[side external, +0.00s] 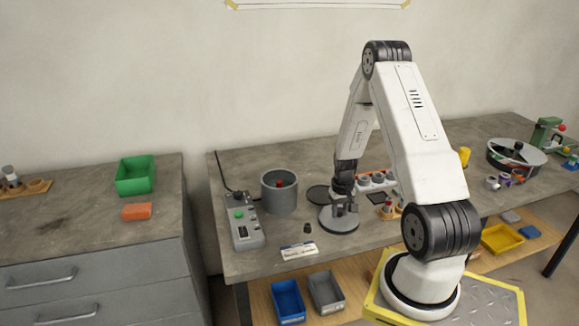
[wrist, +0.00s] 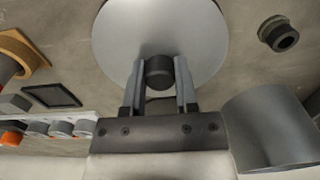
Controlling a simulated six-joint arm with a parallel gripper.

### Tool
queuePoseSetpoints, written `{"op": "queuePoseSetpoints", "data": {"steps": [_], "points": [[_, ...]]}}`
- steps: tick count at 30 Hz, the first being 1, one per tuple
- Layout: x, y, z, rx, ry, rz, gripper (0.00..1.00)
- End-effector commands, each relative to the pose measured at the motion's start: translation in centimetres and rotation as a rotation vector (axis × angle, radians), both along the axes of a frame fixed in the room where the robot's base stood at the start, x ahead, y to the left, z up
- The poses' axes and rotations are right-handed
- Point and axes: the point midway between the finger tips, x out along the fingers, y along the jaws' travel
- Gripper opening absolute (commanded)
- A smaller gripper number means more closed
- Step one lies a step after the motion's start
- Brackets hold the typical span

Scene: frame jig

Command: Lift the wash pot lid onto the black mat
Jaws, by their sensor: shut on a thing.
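The wash pot lid (side external: 338,222) is a flat grey disc with a black knob. My gripper (side external: 344,207) is shut on the knob. In the wrist view, the lid (wrist: 160,30) shows beyond my gripper (wrist: 160,70), with the knob between the two fingers. The lid looks level; I cannot tell whether it touches the bench. The grey wash pot (side external: 280,196) stands open to the left, with something red inside. It shows at the right of the wrist view (wrist: 268,135). A round black mat (side external: 318,195) lies just behind the lid, partly hidden by my arm.
A control box (side external: 243,222) with a cable stands left of the pot. A small black part (side external: 307,228) and a white label plate (side external: 299,250) lie near the front edge. A dark square pad (wrist: 52,95) and a rack of grey cylinders (wrist: 60,128) are opposite the pot.

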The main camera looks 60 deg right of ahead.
Motion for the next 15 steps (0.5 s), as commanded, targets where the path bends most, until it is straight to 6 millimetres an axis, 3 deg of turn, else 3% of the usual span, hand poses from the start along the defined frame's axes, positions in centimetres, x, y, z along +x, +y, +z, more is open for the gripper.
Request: {"op": "queuePoseSetpoints", "data": {"steps": [4, 5, 8, 9, 15], "points": [[0.02, -0.02, 0.03, -0.001, -0.001, 0.0, 0.0], [0.02, -0.02, 0.03, -0.001, -0.001, 0.0, 0.4], [0.02, -0.02, 0.03, -0.001, -0.001, 0.0, 0.72], [0.01, -0.03, 0.03, -0.001, -0.001, 0.0, 0.78], [0.01, -0.01, 0.03, -0.001, -0.001, 0.0, 0.78]]}}
